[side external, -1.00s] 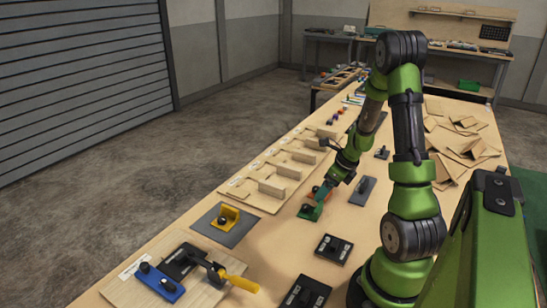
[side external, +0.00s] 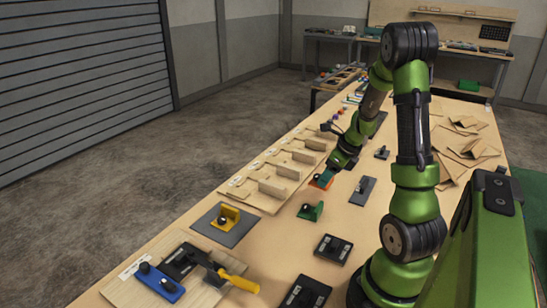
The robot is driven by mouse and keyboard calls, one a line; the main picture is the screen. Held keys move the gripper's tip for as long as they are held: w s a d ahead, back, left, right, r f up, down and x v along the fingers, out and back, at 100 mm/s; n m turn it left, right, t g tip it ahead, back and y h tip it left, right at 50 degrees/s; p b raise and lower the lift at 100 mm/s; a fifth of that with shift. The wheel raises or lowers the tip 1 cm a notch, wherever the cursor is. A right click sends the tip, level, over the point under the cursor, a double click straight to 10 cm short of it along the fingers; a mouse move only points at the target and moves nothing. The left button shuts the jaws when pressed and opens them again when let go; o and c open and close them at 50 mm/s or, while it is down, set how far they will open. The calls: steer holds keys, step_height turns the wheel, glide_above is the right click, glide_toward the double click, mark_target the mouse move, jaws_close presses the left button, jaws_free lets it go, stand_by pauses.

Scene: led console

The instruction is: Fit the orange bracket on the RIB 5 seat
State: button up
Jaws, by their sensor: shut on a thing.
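The orange bracket (side external: 316,184) shows as a small patch of orange at my gripper (side external: 324,179), which is shut on it. The fingers hide much of the bracket, and I cannot tell whether it is clear of the table. It is to the right of the long wooden board (side external: 262,204), which carries several upright wooden ribs (side external: 272,189) along its length. Small white labels lie along the board's left edge, too small to read, so I cannot tell which seat is RIB 5.
A green bracket (side external: 311,211) stands just in front of my gripper. A grey plate (side external: 363,191) lies to the right. A yellow bracket (side external: 229,216) sits on a dark mat (side external: 233,237). Dark boxes (side external: 333,248) are nearer. Cardboard pieces (side external: 470,150) lie at the right.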

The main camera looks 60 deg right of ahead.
steer(key=r, duration=0.4)
steer(key=shift+w+a+r, duration=0.15)
steer(key=shift+w+r, duration=0.05)
steer(key=shift+r, duration=0.05)
steer(key=w+a, duration=0.2)
steer(key=w, duration=0.4)
steer(key=w+a+n, duration=0.1)
steer(key=w+a, duration=0.2)
steer(key=w, duration=0.3)
steer(key=w+a+n, duration=0.1)
steer(key=w+a, duration=0.2)
steer(key=w, duration=0.3)
steer(key=shift+w+f+y, duration=0.1)
steer(key=shift+f+y, duration=0.1)
steer(key=shift+y, duration=0.2)
steer(key=shift+m+h, duration=0.3)
steer(key=shift+m, duration=0.4)
steer(key=shift+x, duration=2.95)
steer(key=shift+f, duration=1.2)
steer(key=o, duration=1.2)
